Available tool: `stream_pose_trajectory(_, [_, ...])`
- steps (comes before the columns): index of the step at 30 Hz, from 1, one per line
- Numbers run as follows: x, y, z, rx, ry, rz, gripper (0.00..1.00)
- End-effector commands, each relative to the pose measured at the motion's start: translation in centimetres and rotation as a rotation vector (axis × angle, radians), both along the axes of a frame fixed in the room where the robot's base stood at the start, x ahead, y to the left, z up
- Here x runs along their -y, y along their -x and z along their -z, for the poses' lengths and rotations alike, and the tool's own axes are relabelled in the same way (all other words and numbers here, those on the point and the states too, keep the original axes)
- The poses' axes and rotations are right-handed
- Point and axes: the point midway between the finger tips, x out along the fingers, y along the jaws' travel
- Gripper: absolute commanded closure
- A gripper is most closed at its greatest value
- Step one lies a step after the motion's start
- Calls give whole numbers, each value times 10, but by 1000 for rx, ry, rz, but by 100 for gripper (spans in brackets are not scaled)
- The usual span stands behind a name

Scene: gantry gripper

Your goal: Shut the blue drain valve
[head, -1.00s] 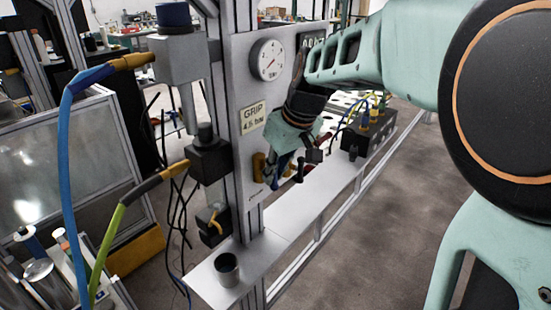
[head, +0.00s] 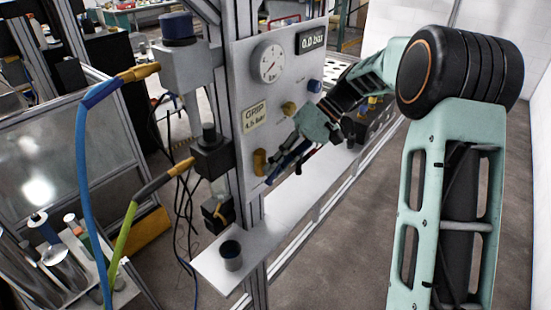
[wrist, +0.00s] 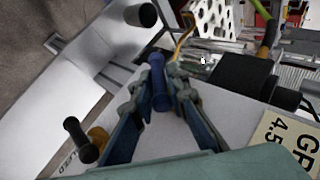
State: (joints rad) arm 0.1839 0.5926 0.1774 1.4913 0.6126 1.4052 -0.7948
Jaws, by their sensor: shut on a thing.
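The blue drain valve shows as a blue rounded handle (wrist: 157,82) in the wrist view. It lies between the tips of my gripper (wrist: 158,95), whose two blue fingers are shut on it. In the head view my gripper (head: 277,172) is at the lower part of the grey panel (head: 250,95), with its fingers pointing down and left. The handle cannot be told clearly from the blue fingers there. The valve's body is hidden.
The panel carries a gauge (head: 270,62) and a display (head: 311,40) reading 0.0 bar. A cup (head: 231,255) stands on the shelf (head: 285,215).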

Motion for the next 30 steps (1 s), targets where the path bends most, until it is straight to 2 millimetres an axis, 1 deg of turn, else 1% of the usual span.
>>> stream_pose_trajectory(1, [1,-2,-3,-37,-31,4,100])
stream_pose_trajectory(18, [2,-3,6,-447,-353,2,100])
stream_pose_trajectory(30, [2,-3,8,-620,-486,1,100])
